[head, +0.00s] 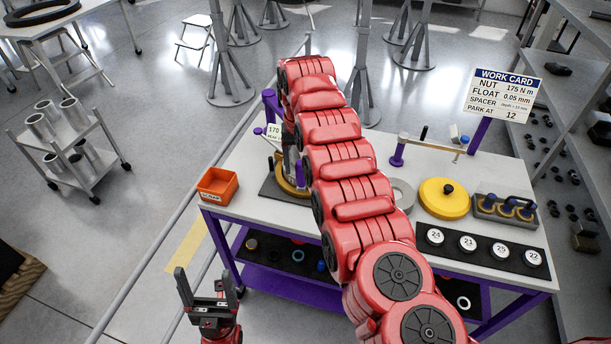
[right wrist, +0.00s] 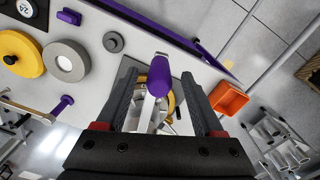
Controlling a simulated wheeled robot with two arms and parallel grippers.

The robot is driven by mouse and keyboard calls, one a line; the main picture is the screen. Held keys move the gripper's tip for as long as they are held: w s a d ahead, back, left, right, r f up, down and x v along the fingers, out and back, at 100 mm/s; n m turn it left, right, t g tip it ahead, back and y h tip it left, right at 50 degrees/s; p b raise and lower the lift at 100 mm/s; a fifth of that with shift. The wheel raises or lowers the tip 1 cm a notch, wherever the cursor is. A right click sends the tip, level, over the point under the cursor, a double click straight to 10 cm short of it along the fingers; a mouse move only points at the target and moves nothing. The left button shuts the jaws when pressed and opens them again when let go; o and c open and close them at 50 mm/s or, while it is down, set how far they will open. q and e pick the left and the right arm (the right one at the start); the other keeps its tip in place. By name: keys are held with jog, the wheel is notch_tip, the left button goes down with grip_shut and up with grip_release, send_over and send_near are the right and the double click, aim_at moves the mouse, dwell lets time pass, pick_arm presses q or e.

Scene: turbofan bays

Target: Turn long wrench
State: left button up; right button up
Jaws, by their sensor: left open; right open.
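In the right wrist view a purple handle (right wrist: 160,74) with a silver shaft, apparently the long wrench, lies between the fingers of my right gripper (right wrist: 161,88). The fingers are open, with a gap visible on both sides of the handle. Behind it is a yellow ring (right wrist: 171,102), partly hidden by the gripper. In the head view my red right arm covers most of this spot; the yellow ring (head: 288,188) shows on a dark mat at its left edge. My left gripper (head: 206,287) is open and empty, in front of the bench's left end.
The bench (head: 238,165) also holds an orange bin (head: 217,185), a yellow disc (head: 444,198), a grey ring (head: 402,194), a block with blue-topped pieces (head: 503,208) and numbered round pieces (head: 468,243). A work card (head: 503,95) stands behind.

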aim_at(301, 175)
jog(key=f, duration=0.4)
jog(key=shift+w+f+p, duration=0.3)
jog(key=shift+w+f, duration=0.05)
jog(key=shift+f, duration=0.05)
jog(key=shift+s, duration=0.1)
jog(key=shift+c, duration=0.2)
grip_shut()
dwell(0.8)
